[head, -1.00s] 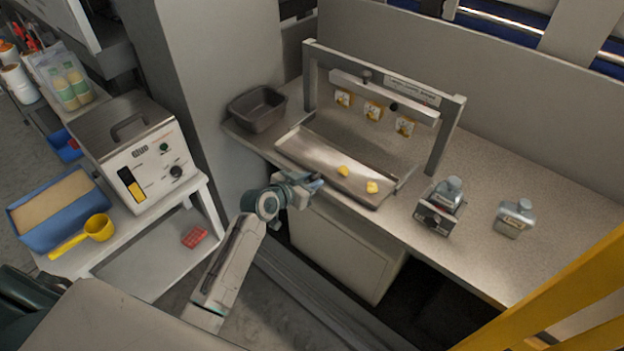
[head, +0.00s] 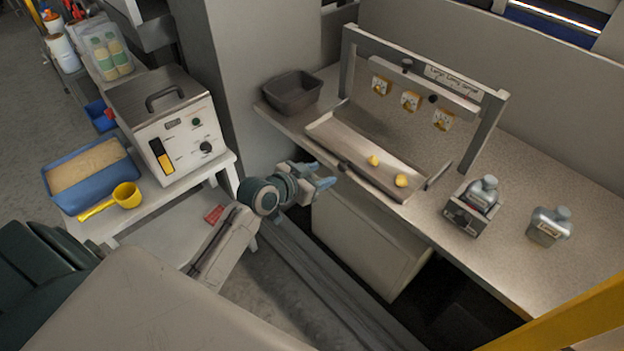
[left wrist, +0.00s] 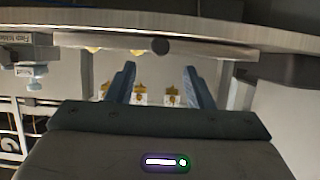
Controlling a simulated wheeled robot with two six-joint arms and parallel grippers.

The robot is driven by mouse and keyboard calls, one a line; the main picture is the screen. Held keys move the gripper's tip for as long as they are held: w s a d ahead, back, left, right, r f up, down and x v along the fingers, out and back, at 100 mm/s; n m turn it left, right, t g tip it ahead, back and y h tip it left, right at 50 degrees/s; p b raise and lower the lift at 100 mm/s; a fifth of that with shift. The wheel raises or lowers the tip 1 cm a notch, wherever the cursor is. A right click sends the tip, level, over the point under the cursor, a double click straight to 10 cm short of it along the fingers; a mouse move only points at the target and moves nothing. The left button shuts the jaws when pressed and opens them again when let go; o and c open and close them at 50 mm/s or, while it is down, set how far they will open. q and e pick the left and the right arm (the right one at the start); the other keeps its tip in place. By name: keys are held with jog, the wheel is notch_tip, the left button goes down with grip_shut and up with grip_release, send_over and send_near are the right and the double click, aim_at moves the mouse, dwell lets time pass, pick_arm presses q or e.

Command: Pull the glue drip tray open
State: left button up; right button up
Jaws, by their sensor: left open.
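The glue drip tray (head: 330,135) is a shallow grey metal tray on the bench, below a small frame, with two yellow lumps in it. Its dark round knob (head: 343,167) is on its front edge. The knob also shows in the left wrist view (left wrist: 160,46), with the tray's front edge (left wrist: 215,48) running across. My left gripper (head: 325,174) is open and empty, just in front of the knob and apart from it. In the left wrist view its two blue fingers (left wrist: 160,70) stand on either side of the knob's line. My right gripper is not in view.
A dark bin (head: 291,94) stands on the bench left of the tray. A bottle in a metal holder (head: 467,214) and another bottle (head: 548,228) stand to the right. The cabinet (head: 365,240) is below the bench, with open floor to its left.

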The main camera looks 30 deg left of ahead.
pick_arm(q)
jog(key=shift+v, duration=1.45)
jog(key=s+a+f+n+g+y+b, duration=0.1)
jog(key=s+a+f+g+y, duration=0.15)
jog(key=f, duration=0.95)
jog(key=s+a+f+n+g+y, duration=0.1)
jog(key=a+f+n, duration=0.15)
jog(key=f, duration=0.95)
jog(key=s+a+f+g+y+b, duration=0.1)
jog(key=s+f, duration=0.4)
jog(key=f, duration=0.3)
jog(key=s+a+f+g, duration=0.2)
jog(key=s+f, duration=0.3)
jog(key=f, duration=0.3)
jog(key=s+d+f+g, duration=0.1)
jog(key=s+f, duration=0.5)
jog(key=s, duration=0.5)
jog(key=s+f+g, duration=0.2)
jog(key=s+f, duration=0.5)
jog(key=s, duration=0.4)
jog(key=s+d+f+g+b, duration=0.1)
jog(key=s+f+g, duration=0.1)
jog(key=s+f, duration=0.5)
jog(key=s+y, duration=0.1)
jog(key=s, duration=0.3)
jog(key=shift+d, duration=0.35)
